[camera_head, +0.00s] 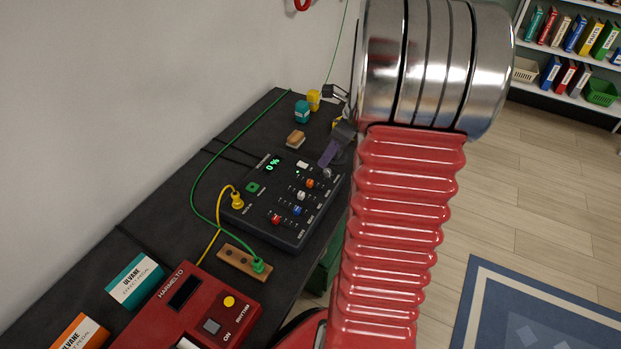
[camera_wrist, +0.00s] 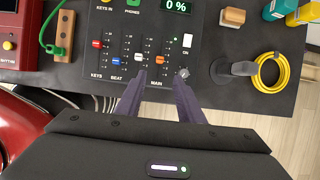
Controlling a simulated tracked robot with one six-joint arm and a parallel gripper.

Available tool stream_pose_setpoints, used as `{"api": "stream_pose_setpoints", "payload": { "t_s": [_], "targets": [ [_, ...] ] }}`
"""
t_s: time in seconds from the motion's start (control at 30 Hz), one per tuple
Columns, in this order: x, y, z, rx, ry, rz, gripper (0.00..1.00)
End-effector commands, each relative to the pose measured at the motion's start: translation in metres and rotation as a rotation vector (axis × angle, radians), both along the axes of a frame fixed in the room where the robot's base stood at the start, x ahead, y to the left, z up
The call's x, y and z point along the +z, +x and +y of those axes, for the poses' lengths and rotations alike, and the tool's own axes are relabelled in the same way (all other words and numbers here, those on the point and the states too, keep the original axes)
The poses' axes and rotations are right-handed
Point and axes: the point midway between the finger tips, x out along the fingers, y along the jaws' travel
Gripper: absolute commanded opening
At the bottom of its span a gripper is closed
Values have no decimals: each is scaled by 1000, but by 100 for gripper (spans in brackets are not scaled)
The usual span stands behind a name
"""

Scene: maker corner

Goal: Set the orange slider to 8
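The orange slider (camera_head: 310,183) sits on the dark mixer panel (camera_head: 236,213), near its right end. In the wrist view the orange slider (camera_wrist: 162,60) is low in its track, right of the white slider (camera_wrist: 139,58). The mixer's green display (camera_wrist: 177,7) reads 0 %. My gripper (camera_wrist: 161,79) is open and empty, its two purple fingers apart at the panel's near edge, one tip to each side of the orange slider's column. In the head view my gripper (camera_head: 325,165) is over the panel's right end, partly hidden by my arm.
Red (camera_wrist: 96,44) and blue (camera_wrist: 115,57) sliders stand left of the white one. A grey knob (camera_wrist: 183,73) is by the right fingertip. A yellow cable coil (camera_wrist: 270,71) lies to the right.

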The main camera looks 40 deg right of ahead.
Motion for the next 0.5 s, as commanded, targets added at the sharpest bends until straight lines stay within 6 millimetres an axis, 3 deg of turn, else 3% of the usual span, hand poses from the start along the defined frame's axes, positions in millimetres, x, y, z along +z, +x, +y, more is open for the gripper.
{"api": "stream_pose_setpoints", "payload": {
  "t_s": [0.27, 0.5],
  "targets": [
    [-3, 1, 1, 3, -1, 1, 34],
    [-25, 10, 5, 4, 0, 1, 34]
  ]
}}
